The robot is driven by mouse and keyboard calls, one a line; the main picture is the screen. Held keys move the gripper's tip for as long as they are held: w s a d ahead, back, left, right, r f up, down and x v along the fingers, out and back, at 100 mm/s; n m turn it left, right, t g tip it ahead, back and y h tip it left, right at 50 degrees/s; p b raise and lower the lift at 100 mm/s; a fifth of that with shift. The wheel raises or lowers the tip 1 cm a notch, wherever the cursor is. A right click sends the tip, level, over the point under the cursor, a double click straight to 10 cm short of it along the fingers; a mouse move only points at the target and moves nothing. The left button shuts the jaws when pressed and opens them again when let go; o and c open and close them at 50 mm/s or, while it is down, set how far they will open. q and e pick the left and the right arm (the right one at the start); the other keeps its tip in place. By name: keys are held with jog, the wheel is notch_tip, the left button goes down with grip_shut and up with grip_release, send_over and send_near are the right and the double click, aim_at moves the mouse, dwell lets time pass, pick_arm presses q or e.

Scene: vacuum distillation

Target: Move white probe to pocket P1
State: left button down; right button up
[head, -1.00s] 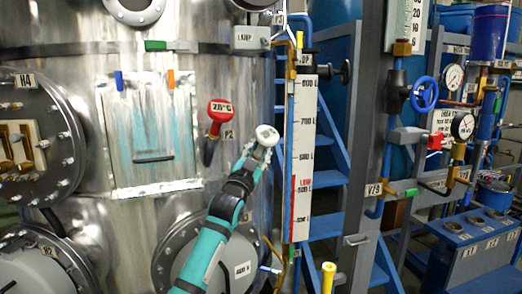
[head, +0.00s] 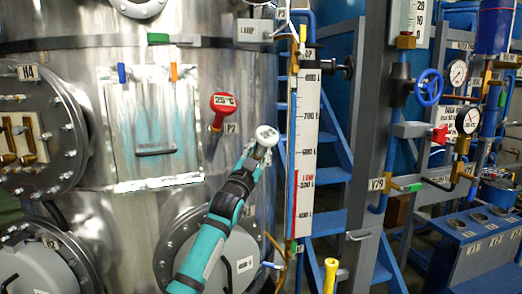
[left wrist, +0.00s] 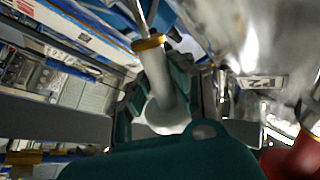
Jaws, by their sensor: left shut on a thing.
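The white probe (head: 267,134) has a round white head and is held up in front of the steel vessel, left of the level scale. My left gripper (head: 256,154) is shut on it. In the left wrist view the pale probe body (left wrist: 163,88), with a gold ring, lies between the dark green fingers. A red probe (head: 221,102) with a temperature readout is in the vessel wall, to the left of my gripper; its P2 label (left wrist: 263,81) shows in the left wrist view. I cannot make out pocket P1. My right gripper is not in view.
The level scale (head: 307,155) and its blue pipe stand close to the right of the gripper. A framed panel (head: 151,126) and round flanged covers are on the vessel at left. A blue valve wheel (head: 428,88) and gauges are farther right.

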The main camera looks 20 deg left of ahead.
pick_arm(q)
jog(key=shift+w+a+f+b, duration=0.35)
jog(key=shift+a+f+b, duration=0.05)
jog(key=shift+f, duration=0.3)
jog(key=shift+w+a+f+b, duration=0.3)
jog(key=shift+a+f+b, duration=0.05)
jog(key=shift+f, duration=0.3)
jog(key=c, duration=1.1)
grip_release()
jog(key=shift+s+f, duration=0.15)
send_near(257, 157)
jog(key=w, duration=0.2)
jog(key=shift+s+r, duration=0.15)
jog(key=shift+r, duration=0.2)
jog(key=shift+d, duration=0.1)
